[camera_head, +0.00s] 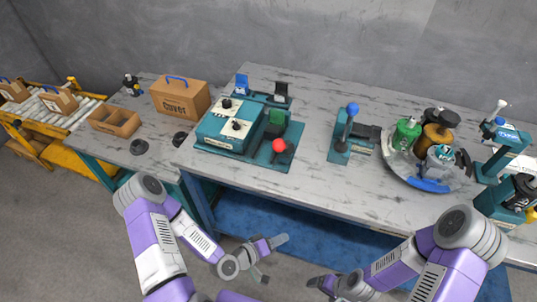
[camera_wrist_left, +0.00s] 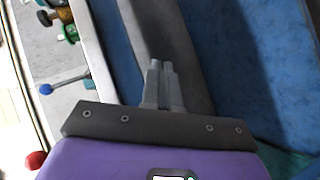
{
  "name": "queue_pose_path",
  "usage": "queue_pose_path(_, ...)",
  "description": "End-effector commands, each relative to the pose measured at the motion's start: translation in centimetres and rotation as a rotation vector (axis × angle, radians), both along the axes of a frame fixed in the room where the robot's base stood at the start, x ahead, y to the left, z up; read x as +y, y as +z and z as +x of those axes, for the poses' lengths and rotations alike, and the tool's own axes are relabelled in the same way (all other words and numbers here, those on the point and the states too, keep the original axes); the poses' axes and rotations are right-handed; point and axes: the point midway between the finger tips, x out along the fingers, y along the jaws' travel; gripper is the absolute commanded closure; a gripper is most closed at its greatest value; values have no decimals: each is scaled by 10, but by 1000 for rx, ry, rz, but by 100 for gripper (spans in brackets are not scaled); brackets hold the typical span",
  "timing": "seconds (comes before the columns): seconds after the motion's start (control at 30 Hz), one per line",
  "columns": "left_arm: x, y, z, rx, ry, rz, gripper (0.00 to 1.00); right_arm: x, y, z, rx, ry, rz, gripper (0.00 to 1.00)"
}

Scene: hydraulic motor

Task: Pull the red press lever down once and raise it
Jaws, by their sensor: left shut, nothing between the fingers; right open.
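The red press lever shows as a red ball knob (camera_head: 279,146) at the front right of a teal press station (camera_head: 225,127) on the table. The knob also shows at the lower left edge of the left wrist view (camera_wrist_left: 36,160). My left gripper (camera_head: 284,239) is in front of the table, below and apart from the knob. Its fingers are together and empty in the left wrist view (camera_wrist_left: 161,65). My right gripper (camera_head: 318,284) is open at the bottom of the head view, apart from the table. Its fingers are partly cut off from clear sight.
A lever with a blue ball (camera_head: 352,109) stands right of the press. A round tray (camera_head: 430,186) of parts and another teal station (camera_head: 506,142) are further right. A cardboard box (camera_head: 181,97) is at the left. The table front edge lies between my grippers and the press.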

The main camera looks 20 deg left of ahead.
Motion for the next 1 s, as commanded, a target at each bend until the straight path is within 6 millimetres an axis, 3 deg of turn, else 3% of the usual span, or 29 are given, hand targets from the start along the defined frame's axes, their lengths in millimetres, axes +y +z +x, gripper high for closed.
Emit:
queue_pose_path(0.03,12,30,8,-92,81,-104,100,0,7,0,0,0,0,14)
queue_pose_path(0.1,29,71,15,-234,172,-243,100,0,11,0,-1,0,0,14)
queue_pose_path(0.2,58,120,14,-409,278,-410,100,0,15,0,-1,0,0,14)
queue_pose_path(0.3,82,154,6,-538,347,-527,100,0,18,1,-1,0,0,14)
queue_pose_path(0.4,96,172,-1,-615,381,-594,100,0,19,1,-1,0,0,14)
queue_pose_path(0.57,100,184,3,-651,391,-623,100,0,17,1,-1,0,0,14)
queue_pose_path(1.0,79,228,76,-650,387,-618,100,0,16,1,-1,0,0,14)
